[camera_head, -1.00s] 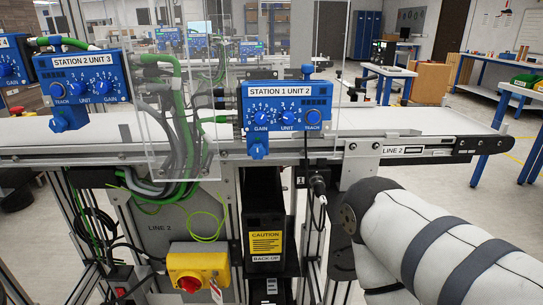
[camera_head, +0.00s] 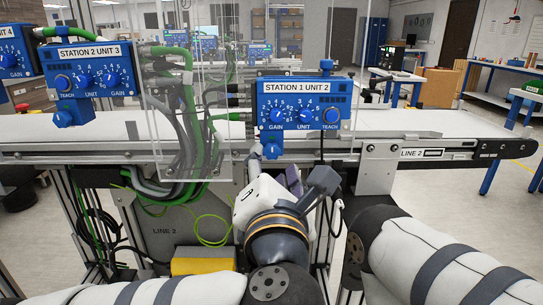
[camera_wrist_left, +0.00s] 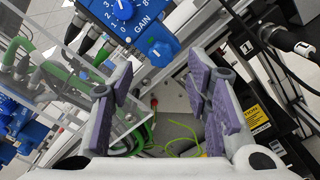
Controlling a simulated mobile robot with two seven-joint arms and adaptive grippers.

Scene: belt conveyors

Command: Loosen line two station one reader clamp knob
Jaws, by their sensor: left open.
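The line two station one reader (camera_head: 303,102) is a blue box labelled STATION 1 UNIT 2, mounted at the conveyor's near edge. Its blue clamp knob (camera_head: 271,150) hangs below the box's left part. In the left wrist view the knob (camera_wrist_left: 157,43) has a pale mark on its face and sits beyond the fingertips, roughly between them. My left gripper (camera_head: 290,174) is below and just right of the knob, pointing up at it. In the wrist view the gripper (camera_wrist_left: 160,76) is open, with purple pads spread and nothing between them. My right gripper is out of view.
A clear panel (camera_head: 190,100) and hanging green and grey cables (camera_head: 195,140) are left of the reader. The STATION 2 UNIT 3 reader (camera_head: 90,78) is further left. The conveyor belt (camera_head: 410,124) is bare to the right. A yellow box (camera_head: 203,260) is below.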

